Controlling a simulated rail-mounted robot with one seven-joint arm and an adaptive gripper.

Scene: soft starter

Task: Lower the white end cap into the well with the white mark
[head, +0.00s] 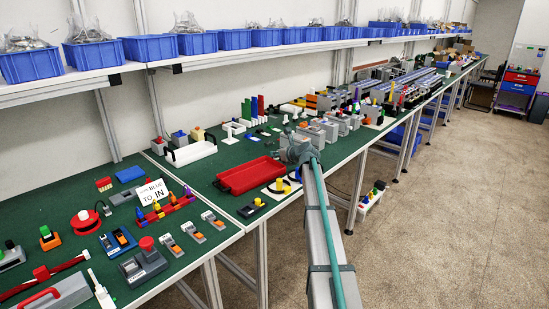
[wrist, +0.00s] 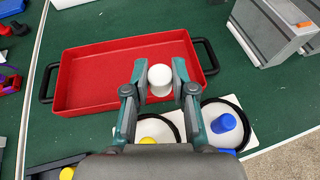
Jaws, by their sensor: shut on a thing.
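My gripper (wrist: 160,70) is shut on the white end cap (wrist: 160,82), a short white cylinder held upright between the fingertips. In the wrist view the cap appears over the near edge of the red tray. Nearer the camera, a white plate with a black ring (wrist: 182,128) is partly hidden by my fingers. In the head view my gripper (head: 294,150) is above the table beside the tray; the cap cannot be made out there.
The red tray (wrist: 75,98) with black handles is empty. A blue cylinder (wrist: 223,123) stands in a second ring at right. A yellow-topped piece (wrist: 67,173) is at lower left. A grey box (wrist: 268,32) stands at upper right. Green table is bare between them.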

